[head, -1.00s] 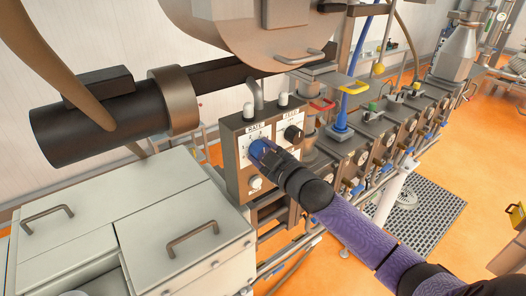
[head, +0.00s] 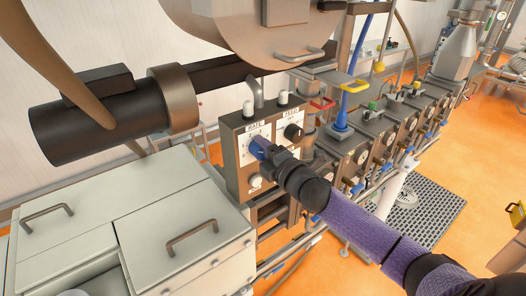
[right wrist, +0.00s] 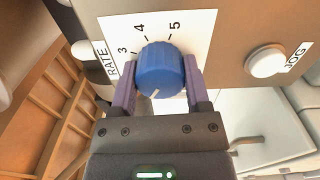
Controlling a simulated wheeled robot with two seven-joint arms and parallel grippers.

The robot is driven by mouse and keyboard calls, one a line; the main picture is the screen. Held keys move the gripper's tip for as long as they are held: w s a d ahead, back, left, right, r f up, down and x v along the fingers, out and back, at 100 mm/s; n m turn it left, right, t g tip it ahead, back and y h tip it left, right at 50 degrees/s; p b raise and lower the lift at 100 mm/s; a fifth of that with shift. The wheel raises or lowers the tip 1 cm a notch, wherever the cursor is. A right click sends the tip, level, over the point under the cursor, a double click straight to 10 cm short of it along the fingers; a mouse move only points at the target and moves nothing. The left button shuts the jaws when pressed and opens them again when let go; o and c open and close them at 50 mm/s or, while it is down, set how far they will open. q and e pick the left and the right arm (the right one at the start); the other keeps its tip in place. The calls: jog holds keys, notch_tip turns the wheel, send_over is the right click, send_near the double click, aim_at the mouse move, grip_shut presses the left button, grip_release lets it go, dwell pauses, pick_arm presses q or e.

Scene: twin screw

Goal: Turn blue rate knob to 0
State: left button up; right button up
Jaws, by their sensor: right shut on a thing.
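The blue rate knob (right wrist: 158,70) sits on a white dial plate (right wrist: 190,30) marked RATE, with 3, 4 and 5 showing around its far side. A short white line on the knob points towards my palm in the right wrist view; the numbers there are hidden. My right gripper (right wrist: 160,92) is shut on the knob, one purple finger on each side. In the head view, the knob (head: 256,149) shows partly behind my right gripper (head: 262,150) at the control box. My left gripper is out of view.
The control box (head: 233,170) also carries a black feed knob (head: 293,133) to the right and a white jog button (right wrist: 266,61) below. A row of machine units (head: 380,135) runs to the right.

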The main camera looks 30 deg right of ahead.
jog(key=n, duration=0.5)
jog(key=shift+n, duration=0.3)
jog(key=n, duration=0.4)
jog(key=shift+n, duration=0.6)
jog(key=o, duration=1.3)
